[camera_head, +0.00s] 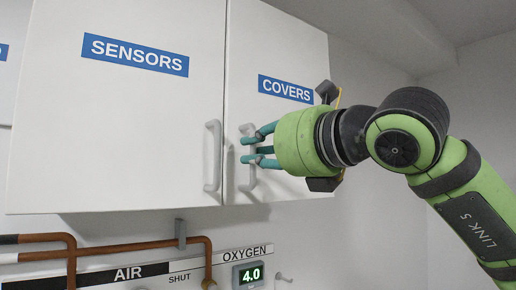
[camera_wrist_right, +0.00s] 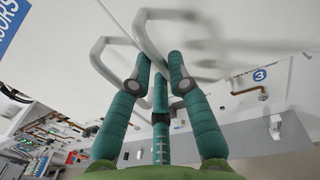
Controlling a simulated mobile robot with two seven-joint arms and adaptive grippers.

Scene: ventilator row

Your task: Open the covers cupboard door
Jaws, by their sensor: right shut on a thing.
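The covers cupboard door (camera_head: 302,140) is white with a blue COVERS label (camera_head: 285,89). It looks closed, level with the door beside it. Its grey vertical bar handle (camera_head: 248,179) is on the door's left side. My right gripper (camera_head: 250,145), green with teal fingers, reaches in from the right and is shut on this handle. In the right wrist view, the fingertips (camera_wrist_right: 160,62) close around the handle (camera_wrist_right: 146,36); part of the grip is hidden by the fingers. My left gripper is not in view.
The SENSORS door (camera_head: 120,120) stands directly left, with its own handle (camera_head: 213,155) close to my fingers. Below the cupboards run copper pipes (camera_head: 140,248) and a panel marked AIR and OXYGEN, with a lit display (camera_head: 249,274) reading 4.0. Bare wall (camera_head: 375,240) lies to the right.

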